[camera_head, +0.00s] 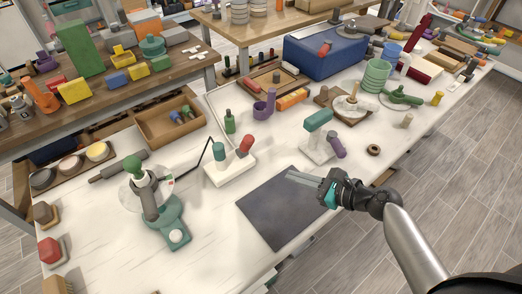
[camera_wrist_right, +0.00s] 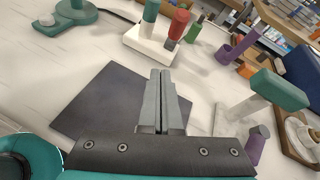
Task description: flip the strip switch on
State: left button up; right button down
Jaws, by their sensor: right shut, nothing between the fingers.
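A white block (camera_head: 232,173) with a green and a red upright piece and a black cord at its left stands near the middle of the table in the head view; it may be the strip. It also shows at the top of the right wrist view (camera_wrist_right: 150,44). I cannot make out a separate switch on it. My right gripper (camera_head: 290,176) is shut and empty above the dark mat, to the right of and nearer than the white block. Its two fingers lie together in the right wrist view (camera_wrist_right: 160,74). My left gripper is out of view.
The dark mat (camera_head: 282,215) lies flat near the front edge. A green-topped white stand (camera_head: 317,140) with a purple cylinder (camera_head: 337,148) is behind my right gripper. A green-based device (camera_head: 170,222) stands left. Bare table lies between it and the mat.

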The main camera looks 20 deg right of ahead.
aim_at(245, 147)
jog(key=shift+w+d+r+m+t, duration=0.15)
jog(key=shift+w+d+m, duration=0.1)
jog(key=shift+d+m, duration=0.25)
jog(key=shift+w+d+r+m+t, duration=0.15)
jog(key=shift+w+d+m, duration=0.15)
jog(key=shift+m, duration=0.3)
jog(key=shift+f, duration=0.1)
jog(key=b+x, duration=0.2)
jog(key=x, duration=0.7)
jog(key=shift+w+f, duration=0.15)
jog(key=shift+w, duration=0.05)
jog(key=shift+w+a+r+p, duration=0.2)
jog(key=shift+w+a+r, duration=0.2)
jog(key=shift+w+a, duration=0.35)
jog(key=shift+w+a+r+p, duration=0.15)
jog(key=shift+w+a+r, duration=0.3)
jog(key=shift+w, duration=0.45)
jog(key=shift+a+f, duration=0.1)
